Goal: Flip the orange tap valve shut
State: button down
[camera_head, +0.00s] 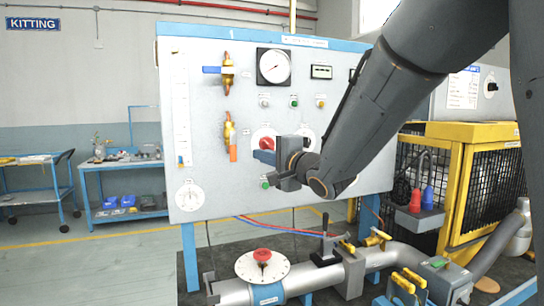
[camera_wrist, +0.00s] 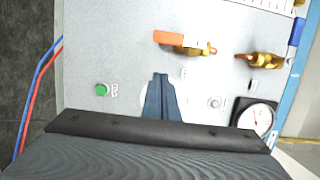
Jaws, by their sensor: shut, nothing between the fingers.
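The orange tap valve has a brass body (camera_head: 229,128) on the left half of the white panel. Its orange handle (camera_head: 233,152) hangs down, in line with the brass body. In the wrist view the orange handle (camera_wrist: 172,38) points left from the brass body, above my fingers. My gripper (camera_head: 263,157) is in front of the panel, right of the orange handle in the head view. Its blue fingers (camera_wrist: 161,98) are together and empty. I see no contact with the handle.
A second brass valve with a blue handle (camera_head: 212,70) is above the orange one. A gauge (camera_head: 273,66), a red knob (camera_head: 266,143) and several small buttons are on the panel.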

aim_at(233, 153)
jog(key=a, duration=0.2)
jog(key=a+p, duration=0.1)
jog(key=a, duration=0.1)
jog(key=shift+s, duration=0.4)
jog(key=shift+a, duration=0.15)
